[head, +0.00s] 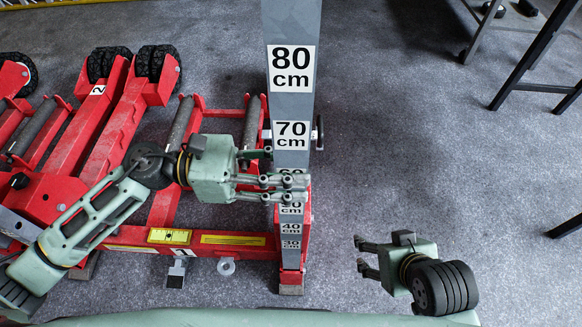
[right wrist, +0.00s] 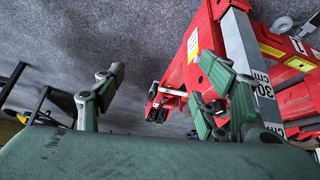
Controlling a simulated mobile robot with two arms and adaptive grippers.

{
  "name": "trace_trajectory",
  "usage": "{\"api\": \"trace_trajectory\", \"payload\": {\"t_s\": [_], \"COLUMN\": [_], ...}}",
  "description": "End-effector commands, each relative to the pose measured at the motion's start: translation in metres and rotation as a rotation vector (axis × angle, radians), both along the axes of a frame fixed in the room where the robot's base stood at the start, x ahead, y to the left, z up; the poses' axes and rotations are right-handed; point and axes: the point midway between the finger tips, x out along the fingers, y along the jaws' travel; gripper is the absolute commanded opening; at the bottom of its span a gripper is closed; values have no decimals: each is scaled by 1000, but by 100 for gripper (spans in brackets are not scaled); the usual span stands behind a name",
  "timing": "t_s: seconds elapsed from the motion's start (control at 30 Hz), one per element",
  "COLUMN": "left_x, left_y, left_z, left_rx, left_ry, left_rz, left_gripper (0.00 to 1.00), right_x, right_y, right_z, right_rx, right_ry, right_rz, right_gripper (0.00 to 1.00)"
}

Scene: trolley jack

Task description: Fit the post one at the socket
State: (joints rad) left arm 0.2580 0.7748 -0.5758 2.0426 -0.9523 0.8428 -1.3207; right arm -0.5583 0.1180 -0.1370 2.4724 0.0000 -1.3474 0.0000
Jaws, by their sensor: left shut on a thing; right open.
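The post (head: 291,105) is a tall grey upright with height labels such as 80 cm and 70 cm. My left gripper (head: 290,188) is shut on it below the 70 cm label. The post's lower part stands along a red upright piece (head: 306,215), seemingly the socket, at the right end of a red frame. I cannot tell whether the post is fully seated. The right wrist view shows the post (right wrist: 250,62) by its 30 cm label, with red metal beside it. My right gripper (head: 362,256) is open and empty, low and right of the post.
More red trolley frames (head: 85,130) with black wheels, one marked 2, crowd the left. A dark-legged table (head: 520,75) stands at the upper right. The grey carpet (head: 420,150) between the post and that table is clear.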

Motion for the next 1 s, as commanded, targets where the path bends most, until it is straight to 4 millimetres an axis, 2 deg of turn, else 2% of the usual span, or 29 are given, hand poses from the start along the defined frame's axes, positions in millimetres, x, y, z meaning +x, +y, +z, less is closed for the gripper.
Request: {"api": "trace_trajectory", "payload": {"t_s": [0.03, 1.0], "left_x": [0, 0], "left_y": [-1, -1], "left_z": [8, 8], "left_rx": [-14, -14], "left_ry": [-7, -7], "left_rz": [0, 0], "left_gripper": [0, 0], "right_x": [0, 17], "right_y": [0, 6], "right_z": [1, 8], "right_rx": [0, 18], "right_ry": [-1, -80], "right_rz": [0, 6], "right_gripper": [66, 66]}}
